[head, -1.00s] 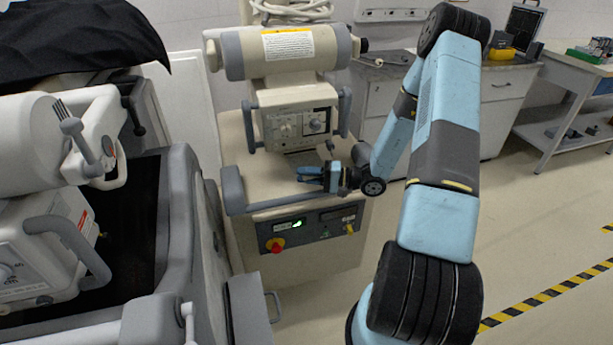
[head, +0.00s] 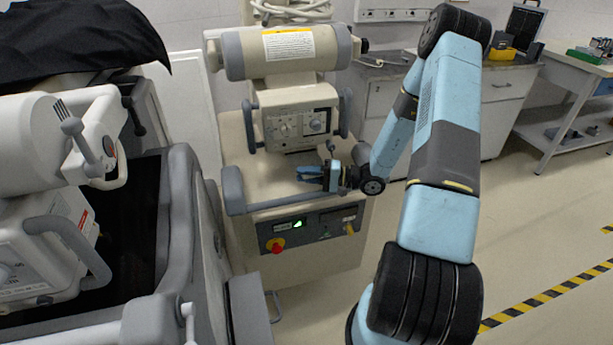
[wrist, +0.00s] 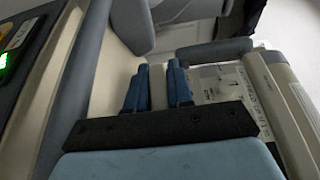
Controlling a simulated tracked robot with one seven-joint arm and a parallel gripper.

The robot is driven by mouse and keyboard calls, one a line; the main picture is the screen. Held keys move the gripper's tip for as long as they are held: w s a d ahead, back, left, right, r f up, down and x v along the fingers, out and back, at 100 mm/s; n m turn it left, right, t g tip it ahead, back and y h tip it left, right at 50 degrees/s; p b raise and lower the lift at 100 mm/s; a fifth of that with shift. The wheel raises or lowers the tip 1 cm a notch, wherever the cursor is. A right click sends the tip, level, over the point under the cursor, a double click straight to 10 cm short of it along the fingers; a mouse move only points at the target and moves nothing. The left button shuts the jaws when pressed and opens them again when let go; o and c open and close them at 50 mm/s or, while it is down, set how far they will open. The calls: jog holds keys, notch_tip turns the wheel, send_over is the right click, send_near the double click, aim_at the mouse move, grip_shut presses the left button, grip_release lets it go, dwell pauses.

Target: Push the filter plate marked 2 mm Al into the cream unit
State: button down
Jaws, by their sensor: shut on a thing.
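The cream unit (head: 330,257) stands in the middle of the head view, with a knobbed control box (head: 298,122) and a horizontal cylinder (head: 290,52) above it. My gripper (head: 308,174) is low over its top deck, in front of the control box. In the wrist view my gripper (wrist: 157,80) has its two blue fingers around a thin pale strip (wrist: 157,92), which I take to be the filter plate. Its 2 mm Al marking is not readable and most of it is hidden. The slot is not seen. The control box face (wrist: 217,85) lies right of the fingers.
A grey bumper (head: 233,190) edges the deck's left side. A grey and white cart (head: 185,215) with a black cover (head: 80,40) stands close on the left. Cabinets and a bench (head: 575,65) are behind. Open floor lies to the right.

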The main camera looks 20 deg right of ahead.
aim_at(300, 161)
jog(key=shift+w, duration=3.55)
jog(key=shift+s, duration=0.15)
jog(key=shift+s, duration=3.35)
jog(key=shift+w, duration=0.45)
dwell(0.5)
